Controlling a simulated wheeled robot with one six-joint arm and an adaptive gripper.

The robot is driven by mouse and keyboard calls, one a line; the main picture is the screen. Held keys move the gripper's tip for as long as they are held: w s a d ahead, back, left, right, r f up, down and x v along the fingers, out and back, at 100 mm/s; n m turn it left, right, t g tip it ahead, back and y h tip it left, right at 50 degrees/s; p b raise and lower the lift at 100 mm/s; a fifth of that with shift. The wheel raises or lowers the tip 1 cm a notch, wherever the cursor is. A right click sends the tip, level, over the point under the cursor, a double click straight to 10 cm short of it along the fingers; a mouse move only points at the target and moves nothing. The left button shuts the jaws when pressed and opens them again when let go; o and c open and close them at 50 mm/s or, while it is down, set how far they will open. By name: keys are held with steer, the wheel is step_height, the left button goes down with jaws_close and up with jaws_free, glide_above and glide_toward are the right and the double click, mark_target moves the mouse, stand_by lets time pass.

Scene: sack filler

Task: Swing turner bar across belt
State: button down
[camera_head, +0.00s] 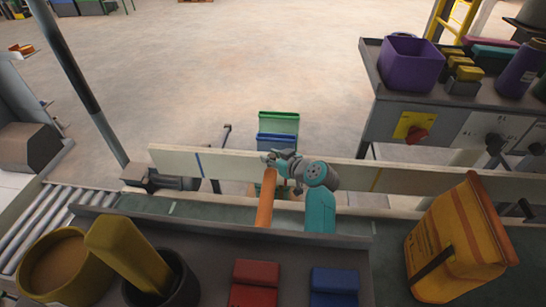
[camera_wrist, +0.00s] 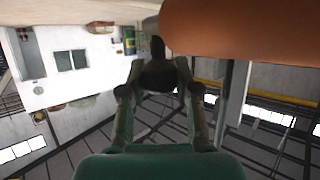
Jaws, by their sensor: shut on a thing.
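The turner bar (camera_head: 265,205) is orange and reaches over the green belt (camera_head: 200,211), from near the front ledge up to the pale far rail (camera_head: 225,163). My gripper (camera_head: 270,160) is at the bar's far end, by the rail. In the wrist view, my gripper's fingers (camera_wrist: 158,88) are closed around a dark knob (camera_wrist: 157,72) just beside the orange bar (camera_wrist: 240,30). My arm partly hides the belt to the right of the bar. The bar's near end is hard to make out behind the front ledge.
An orange-yellow sack (camera_head: 455,245) stands on the right. Red (camera_head: 255,283) and blue (camera_head: 334,283) blocks and a dark pot (camera_head: 160,285) with a yellow scoop are in front. A roller conveyor (camera_head: 45,225) is at left, a control bench (camera_head: 440,118) at back right. Open floor lies beyond.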

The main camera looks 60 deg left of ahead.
steer(key=c, duration=0.8)
jaws_free()
steer(key=shift+s+a, duration=0.4)
steer(key=shift+s, duration=0.1)
steer(key=shift+w+d, duration=0.15)
steer(key=shift+d, duration=0.25)
steer(key=v, duration=1.1)
steer(key=shift+d+r, duration=0.1)
steer(key=shift+d, duration=0.05)
